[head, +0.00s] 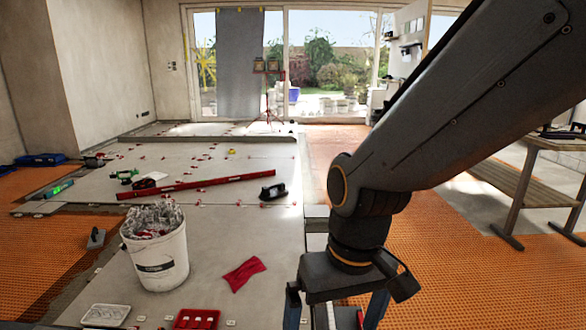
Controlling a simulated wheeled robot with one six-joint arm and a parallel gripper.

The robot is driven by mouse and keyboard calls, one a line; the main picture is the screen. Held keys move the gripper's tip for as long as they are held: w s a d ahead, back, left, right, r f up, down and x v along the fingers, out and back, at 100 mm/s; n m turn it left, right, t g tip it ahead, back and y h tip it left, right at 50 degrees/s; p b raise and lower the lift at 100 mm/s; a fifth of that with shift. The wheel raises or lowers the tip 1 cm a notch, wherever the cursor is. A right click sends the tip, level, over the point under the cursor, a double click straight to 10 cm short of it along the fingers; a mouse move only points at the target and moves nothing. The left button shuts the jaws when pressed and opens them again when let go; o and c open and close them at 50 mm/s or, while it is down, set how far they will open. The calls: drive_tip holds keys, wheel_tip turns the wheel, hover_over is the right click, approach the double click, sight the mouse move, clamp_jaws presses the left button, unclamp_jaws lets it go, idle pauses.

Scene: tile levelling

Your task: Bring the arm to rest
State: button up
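My arm comes in from the upper right and bends down at a dark elbow joint. My gripper (335,311) hangs at the bottom of the head view, right of the middle. Its two blue fingers stand wide apart, so it is open. The lower ends of the fingers run to the picture's bottom edge. A pale strip and something dark red show between the fingers, too cut off to name; I see neither finger touching them.
A long red level (200,184) lies on grey tiles beyond. A wooden bench (516,180) stands right. Orange matting (440,255) is clear.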

drive_tip(key=s+d+r+m+h+p, duration=0.1)
drive_tip(key=s+d+r+m+p, duration=0.1)
drive_tip(key=d+r+p, duration=1.1)
wheel_tip(320, 180, up, 3)
drive_tip(key=m+p, duration=0.1)
drive_tip(key=p, duration=0.5)
drive_tip(key=shift+s+f+p, duration=0.15)
drive_tip(key=shift+p, duration=0.25)
